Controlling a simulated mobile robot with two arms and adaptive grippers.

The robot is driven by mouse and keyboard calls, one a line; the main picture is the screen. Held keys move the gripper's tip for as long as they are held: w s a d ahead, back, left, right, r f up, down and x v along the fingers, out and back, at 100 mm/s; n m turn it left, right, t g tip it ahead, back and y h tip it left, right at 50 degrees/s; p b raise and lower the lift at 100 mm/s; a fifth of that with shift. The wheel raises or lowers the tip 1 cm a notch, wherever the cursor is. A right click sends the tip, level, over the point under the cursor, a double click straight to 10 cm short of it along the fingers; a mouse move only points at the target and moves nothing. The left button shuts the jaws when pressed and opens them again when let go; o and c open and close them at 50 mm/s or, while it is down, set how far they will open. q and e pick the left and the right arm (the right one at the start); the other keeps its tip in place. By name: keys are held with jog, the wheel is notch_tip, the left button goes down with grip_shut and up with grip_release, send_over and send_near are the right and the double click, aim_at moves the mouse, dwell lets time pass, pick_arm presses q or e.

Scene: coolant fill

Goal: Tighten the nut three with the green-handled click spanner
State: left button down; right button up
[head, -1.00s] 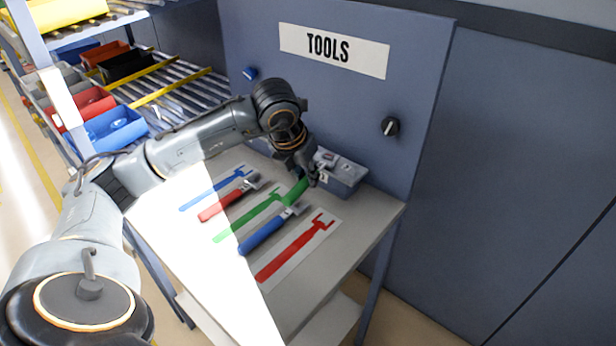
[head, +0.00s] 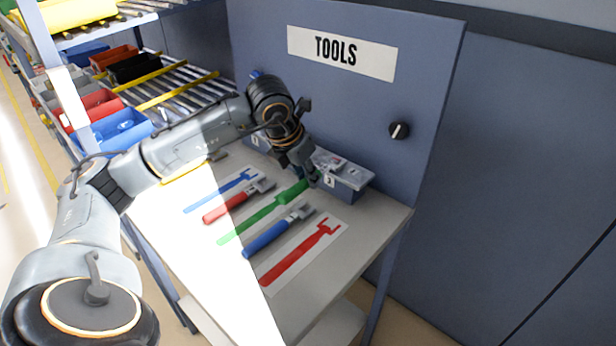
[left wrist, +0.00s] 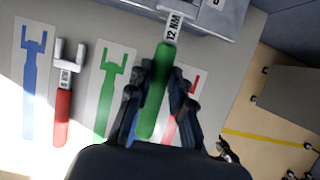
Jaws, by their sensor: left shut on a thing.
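My left gripper (head: 304,177) is shut on the green handle (head: 296,189) of the click spanner, above the tool table near its back edge. In the left wrist view the fingers (left wrist: 160,82) close around the green handle (left wrist: 155,100), and a white "12 NM" label (left wrist: 172,28) shows above it. The spanner's jaw end is not clearly visible. The green painted outline (head: 248,224) on the table is bare. I cannot make out nut three. My right gripper is not in view.
A red-handled spanner (head: 225,210) and a blue-handled spanner (head: 267,237) lie on the table (head: 330,265). The blue outline (head: 215,191) and red outline (head: 298,256) are bare. A grey bin marked 3 (head: 350,185) stands close behind the gripper, before the TOOLS panel (head: 420,70).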

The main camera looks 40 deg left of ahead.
pick_arm(q)
jog(key=shift+a, duration=0.15)
jog(key=shift+a+m+h+b, duration=0.35)
jog(key=shift+a+m, duration=0.15)
jog(key=shift+m, duration=0.2)
jog(key=shift+a, duration=0.1)
jog(key=shift+w+a, duration=0.1)
jog(key=shift+w+a+m+h, duration=0.15)
jog(key=shift+a+m+h, duration=0.1)
jog(key=shift+a+m, duration=0.55)
jog(key=shift+d, duration=0.15)
jog(key=shift+w+a+m+g+h, duration=0.3)
jog(key=shift+a+m, duration=0.35)
jog(key=shift+m, duration=0.25)
